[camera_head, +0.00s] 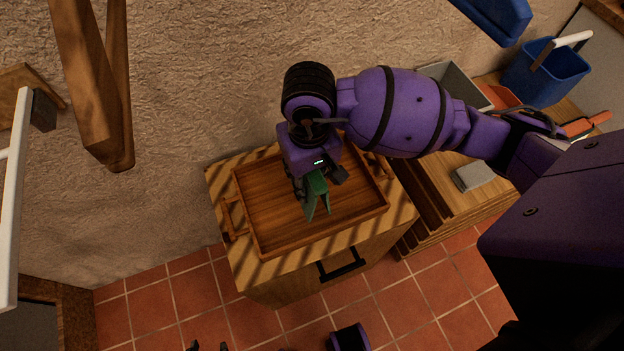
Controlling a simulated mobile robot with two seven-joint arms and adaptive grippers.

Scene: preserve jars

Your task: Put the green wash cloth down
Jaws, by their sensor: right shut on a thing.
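The green wash cloth (316,200) hangs folded from my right gripper (319,179), which is shut on it. The gripper points down over the wooden tray (262,240), and the cloth is above the tray's middle. I cannot tell whether the cloth's lower end touches the tray floor. The gripper hides the cloth's upper part. Two small dark tips at the bottom edge may be my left gripper (207,346); they are cut off, and their state is unclear.
The tray with raised rims and handles stands on a wooden cabinet (247,276) with a black handle. To the right, a slatted bench (440,215) holds a grey item (474,176), a grey bin (455,82) and a blue bucket (545,75). A wooden beam (95,85) hangs upper left.

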